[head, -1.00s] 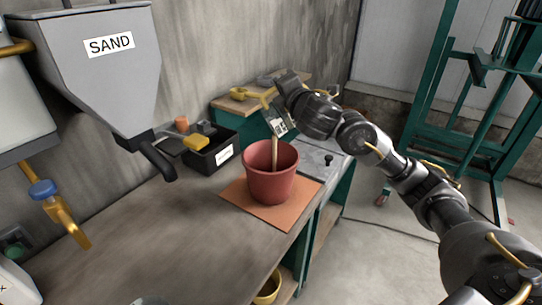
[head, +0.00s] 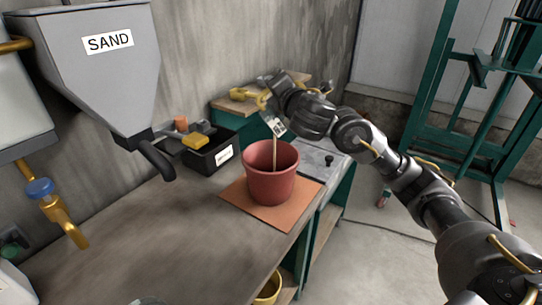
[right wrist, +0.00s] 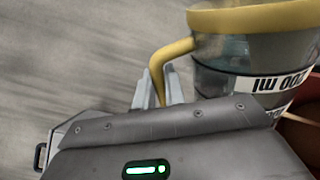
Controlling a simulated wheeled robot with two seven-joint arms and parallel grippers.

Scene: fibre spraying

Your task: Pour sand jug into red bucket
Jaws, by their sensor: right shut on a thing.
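The red bucket (head: 270,172) stands upright on an orange mat (head: 287,214) at the bench's right end. My right gripper (head: 270,92) is above and behind the bucket, shut on the yellow handle of the jug (head: 277,126). The jug is tilted over the bucket, and a thin tan stream falls from it into the bucket. The bucket's contents are not clearly visible. In the right wrist view the jug (right wrist: 240,60) is see-through grey with a yellow rim and upside-down lettering; the gripper fingers (right wrist: 168,88) close on its handle. My left gripper is not in view.
A grey hopper marked SAND (head: 98,75) hangs at left with a dark spout (head: 155,160). A black bin (head: 212,152) stands near the wall. A brass tap (head: 65,215) is at far left. The bench front (head: 175,220) is clear. A green frame (head: 425,130) stands right.

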